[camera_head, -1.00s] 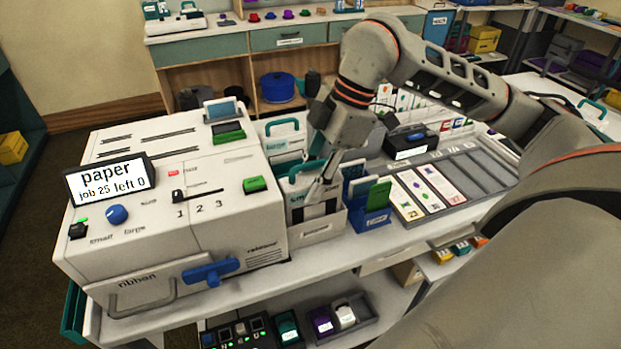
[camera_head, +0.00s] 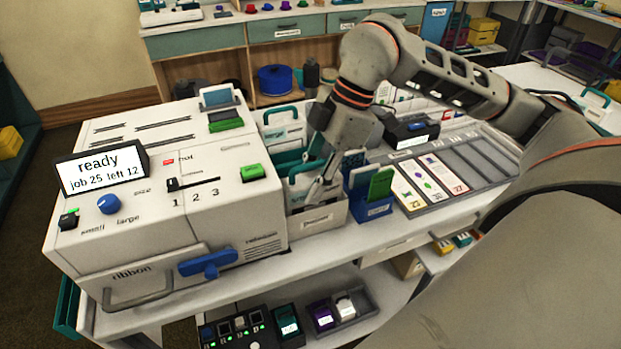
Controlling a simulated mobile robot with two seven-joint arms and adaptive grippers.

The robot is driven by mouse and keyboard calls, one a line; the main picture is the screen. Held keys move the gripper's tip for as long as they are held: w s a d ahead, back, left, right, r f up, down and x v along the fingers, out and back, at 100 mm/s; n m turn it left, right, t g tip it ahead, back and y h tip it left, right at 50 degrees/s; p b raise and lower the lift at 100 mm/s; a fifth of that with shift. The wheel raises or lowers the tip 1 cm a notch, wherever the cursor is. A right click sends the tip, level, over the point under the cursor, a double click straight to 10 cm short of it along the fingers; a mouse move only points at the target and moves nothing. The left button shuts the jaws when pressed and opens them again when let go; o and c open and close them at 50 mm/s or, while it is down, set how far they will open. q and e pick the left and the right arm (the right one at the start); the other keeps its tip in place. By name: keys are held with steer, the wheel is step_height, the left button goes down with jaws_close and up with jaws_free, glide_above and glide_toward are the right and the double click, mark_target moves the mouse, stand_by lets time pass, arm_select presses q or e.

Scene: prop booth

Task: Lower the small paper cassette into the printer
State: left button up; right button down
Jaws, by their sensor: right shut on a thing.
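The printer (camera_head: 225,190) is a white box on the left of the bench. Its screen (camera_head: 101,168) reads "ready, job 25 left 12". My right gripper (camera_head: 318,192) reaches down into an open white bay (camera_head: 320,217) at the printer's right side. It is shut on the small paper cassette (camera_head: 298,178), white with a teal handle, which sits low in the bay. The fingers and bay wall hide much of the cassette, so I cannot tell whether it is fully seated. My left gripper is out of view.
Another white cassette with a teal handle (camera_head: 284,127) stands behind the bay. A blue holder with green and blue cards (camera_head: 371,205) stands close to its right. Beyond is a grey card tray (camera_head: 462,178). The lower shelf holds small coloured boxes (camera_head: 287,325).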

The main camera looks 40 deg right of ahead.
stand_by(0.3)
steer(key=c, duration=1.5)
jaws_free()
steer(key=v, duration=1.2)
steer(key=shift+d, duration=0.1)
